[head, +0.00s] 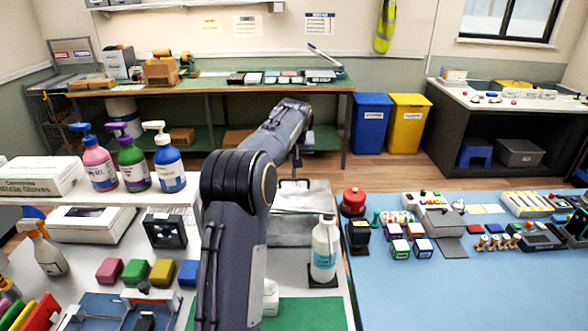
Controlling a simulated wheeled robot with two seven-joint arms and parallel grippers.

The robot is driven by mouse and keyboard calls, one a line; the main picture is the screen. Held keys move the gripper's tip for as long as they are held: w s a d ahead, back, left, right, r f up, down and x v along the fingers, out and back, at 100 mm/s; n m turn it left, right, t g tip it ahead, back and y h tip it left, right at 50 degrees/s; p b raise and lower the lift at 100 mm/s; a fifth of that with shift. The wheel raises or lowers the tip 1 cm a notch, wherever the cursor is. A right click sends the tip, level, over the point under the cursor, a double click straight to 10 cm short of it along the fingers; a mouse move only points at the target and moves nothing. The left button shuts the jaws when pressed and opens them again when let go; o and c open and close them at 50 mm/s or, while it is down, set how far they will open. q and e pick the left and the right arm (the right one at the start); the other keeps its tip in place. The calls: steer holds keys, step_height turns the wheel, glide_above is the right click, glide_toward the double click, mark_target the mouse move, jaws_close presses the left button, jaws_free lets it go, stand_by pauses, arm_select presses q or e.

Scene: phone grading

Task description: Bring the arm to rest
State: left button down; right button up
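One dark grey arm of mine (236,190) rises from the bottom edge, left of centre, bends at a thick joint and reaches away to the right. I take it for my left arm by its place. Its far end turns down above a silvery metal box (300,228). A small dark bar-like part (293,181) shows there. It may be my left gripper or a handle on the box; I cannot tell, and no fingertips or held object are clear. My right arm and gripper are not in view.
Pump bottles (133,165) and coloured blocks (135,271) are on the left. A red button (353,202) and several small devices crowd the blue mat (450,290), whose near part is clear.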

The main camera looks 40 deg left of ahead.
arm_select(q)
steer(key=s+d+r+m+t+h, duration=0.1)
steer(key=s+d+r+h, duration=0.15)
steer(key=s+d, duration=0.7)
steer(key=s+d+r+m+h, duration=0.2)
steer(key=s+d+h, duration=0.1)
steer(key=s+d, duration=0.6)
steer(key=s+d+f+m+h, duration=0.1)
steer(key=s+d+f, duration=0.3)
steer(key=s+d, duration=0.3)
steer(key=s+d+f+m+h, duration=0.1)
steer(key=s+d+f, duration=0.4)
steer(key=s, duration=0.8)
steer(key=shift+d+f+m, duration=0.25)
steer(key=shift+d+m, duration=0.45)
steer(key=shift+d, duration=0.3)
